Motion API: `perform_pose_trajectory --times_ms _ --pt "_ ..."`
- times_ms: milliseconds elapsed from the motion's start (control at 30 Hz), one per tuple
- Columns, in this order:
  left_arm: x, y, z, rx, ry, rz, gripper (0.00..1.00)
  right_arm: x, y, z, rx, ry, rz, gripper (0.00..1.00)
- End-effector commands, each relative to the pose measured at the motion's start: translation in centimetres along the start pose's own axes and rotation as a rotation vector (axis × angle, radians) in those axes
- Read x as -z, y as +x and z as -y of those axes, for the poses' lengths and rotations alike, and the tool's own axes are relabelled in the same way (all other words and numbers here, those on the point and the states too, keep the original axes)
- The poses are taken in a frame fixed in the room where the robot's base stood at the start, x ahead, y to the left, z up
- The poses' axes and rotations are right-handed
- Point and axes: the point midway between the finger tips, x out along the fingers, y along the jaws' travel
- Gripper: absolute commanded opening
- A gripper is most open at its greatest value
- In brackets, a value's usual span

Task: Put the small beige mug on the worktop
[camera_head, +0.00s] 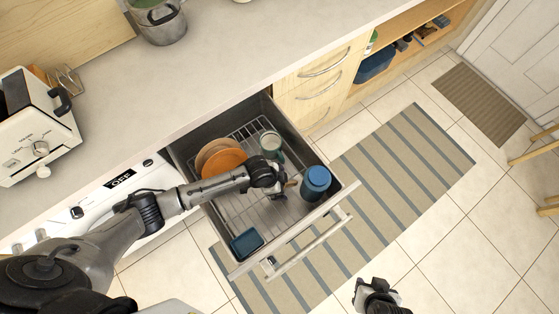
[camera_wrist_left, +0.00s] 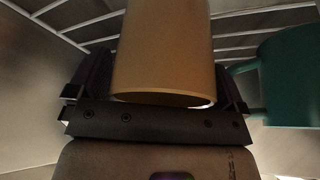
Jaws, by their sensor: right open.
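The small beige mug (camera_wrist_left: 163,50) fills the middle of the left wrist view, between the two dark fingers of my left gripper (camera_wrist_left: 163,85). The fingers sit close along its sides; whether they press on it is not clear. In the head view my left gripper (camera_head: 278,188) reaches down into the open drawer, where the arm and gripper mostly hide the beige mug. My right gripper (camera_head: 374,295) is open and empty over the floor at the bottom. The worktop (camera_head: 210,70) is a pale grey counter behind the drawer.
The drawer's wire rack (camera_head: 228,207) also holds orange plates (camera_head: 222,160), a green mug (camera_head: 270,142), a blue mug (camera_head: 316,180) and a dark blue dish (camera_head: 246,242). A toaster (camera_head: 38,130) and a pot (camera_head: 160,20) stand on the worktop, with wide clear space between them.

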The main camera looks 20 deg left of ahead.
Motion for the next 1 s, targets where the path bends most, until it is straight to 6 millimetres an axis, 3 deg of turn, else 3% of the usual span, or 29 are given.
perform_pose_trajectory --times_ms 400,1000 --pt "-0.1 0.4 0.0 0.001 0.001 -0.002 1.00 -0.3 1.1 0.1 0.001 0.001 -0.001 0.43" --pt "0.0 -10.9 0.1 0.001 0.002 -0.001 1.00 -0.4 1.3 0.3 0.007 0.009 -0.001 0.43"
